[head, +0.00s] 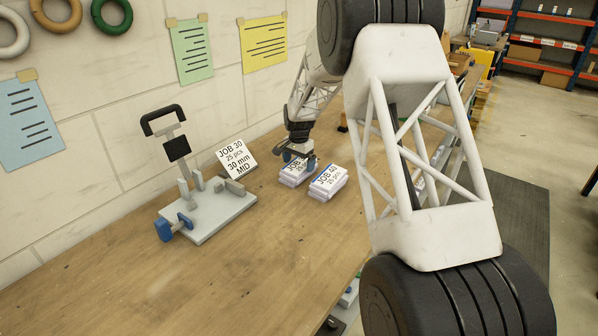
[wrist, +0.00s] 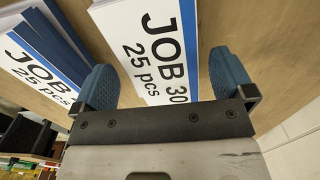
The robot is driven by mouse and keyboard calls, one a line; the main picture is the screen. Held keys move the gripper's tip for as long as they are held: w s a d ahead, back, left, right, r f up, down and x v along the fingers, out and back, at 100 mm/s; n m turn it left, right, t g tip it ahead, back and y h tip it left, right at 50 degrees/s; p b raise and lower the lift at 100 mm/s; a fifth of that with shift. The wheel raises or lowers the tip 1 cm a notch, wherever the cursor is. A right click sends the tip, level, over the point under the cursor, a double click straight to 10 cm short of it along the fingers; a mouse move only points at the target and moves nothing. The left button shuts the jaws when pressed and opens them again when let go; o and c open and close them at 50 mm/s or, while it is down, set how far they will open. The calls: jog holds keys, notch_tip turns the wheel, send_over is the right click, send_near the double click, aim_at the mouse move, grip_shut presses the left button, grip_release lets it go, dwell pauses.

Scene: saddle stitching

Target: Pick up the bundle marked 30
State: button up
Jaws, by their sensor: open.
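The bundle marked 30 (wrist: 150,45) is a white stack with a blue band. In the wrist view it lies between the two blue fingers of my open gripper (wrist: 162,78), with its label facing the camera. The left finger is in the gap between it and the other bundle; I cannot tell whether either finger touches it. In the head view the bundle (head: 292,178) lies on the bench, its label partly hidden by my gripper (head: 299,159) just above and behind it.
A second bundle, apparently marked 40 (head: 328,182), lies close to the right; it also shows at the left of the wrist view (wrist: 38,60). A stapling stand (head: 215,214) with a JOB 30 card (head: 236,159) is left on the bench (head: 290,250). The front of the bench is clear.

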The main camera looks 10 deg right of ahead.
aim_at(299, 165)
jog(key=shift+s+d+f, duration=0.1)
jog(key=shift+f, duration=1.7)
jog(key=c, duration=1.2)
